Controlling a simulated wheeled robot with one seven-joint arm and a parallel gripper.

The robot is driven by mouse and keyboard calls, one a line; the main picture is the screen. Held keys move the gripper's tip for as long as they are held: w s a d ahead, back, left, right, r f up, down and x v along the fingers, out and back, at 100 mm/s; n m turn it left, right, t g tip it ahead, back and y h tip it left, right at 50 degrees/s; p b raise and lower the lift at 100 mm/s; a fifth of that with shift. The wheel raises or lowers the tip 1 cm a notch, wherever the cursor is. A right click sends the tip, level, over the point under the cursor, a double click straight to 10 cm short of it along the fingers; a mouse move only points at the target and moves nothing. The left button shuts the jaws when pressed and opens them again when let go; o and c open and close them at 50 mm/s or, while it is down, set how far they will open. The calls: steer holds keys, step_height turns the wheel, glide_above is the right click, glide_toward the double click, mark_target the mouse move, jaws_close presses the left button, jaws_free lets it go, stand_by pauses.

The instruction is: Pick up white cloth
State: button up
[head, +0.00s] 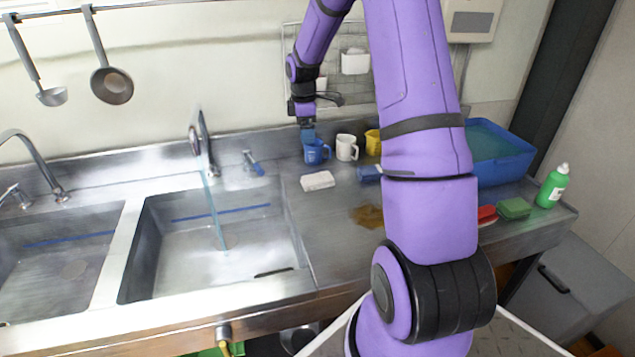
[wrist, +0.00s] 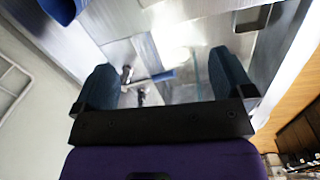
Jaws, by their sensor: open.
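The white cloth (head: 317,181) lies folded flat on the steel counter, just right of the right-hand sink. My gripper (head: 307,133) is above and behind it, over the back of the counter close to the blue mug (head: 317,152). In the wrist view, my gripper (wrist: 163,78) shows two dark blue fingers spread apart with nothing between them. A small white patch at that view's top edge may be the cloth, but I cannot tell.
A white mug (head: 346,148) and yellow mug (head: 373,142) stand beside the blue one. A blue item (head: 369,174) and brown spill (head: 368,215) are to the right. Water runs into the right sink (head: 180,268). A blue tub (head: 500,155) and green bottle (head: 553,187) stand far right.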

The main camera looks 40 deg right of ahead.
steer(key=n, duration=0.2)
glide_above(317, 178)
step_height(317, 178, down, 11)
steer(key=shift+g+y, duration=0.3)
steer(key=shift+y, duration=0.1)
steer(key=f, duration=0.5)
steer(key=shift+w+d+f, duration=0.2)
steer(key=shift+w+d, duration=0.1)
steer(key=shift+d, duration=0.05)
steer(key=shift+s+a+f, duration=0.1)
steer(key=shift+s+f, duration=0.05)
steer(key=shift+f, duration=1.2)
steer(key=shift+s+a+f, duration=0.1)
steer(key=shift+f, duration=1.2)
steer(key=c, duration=1)
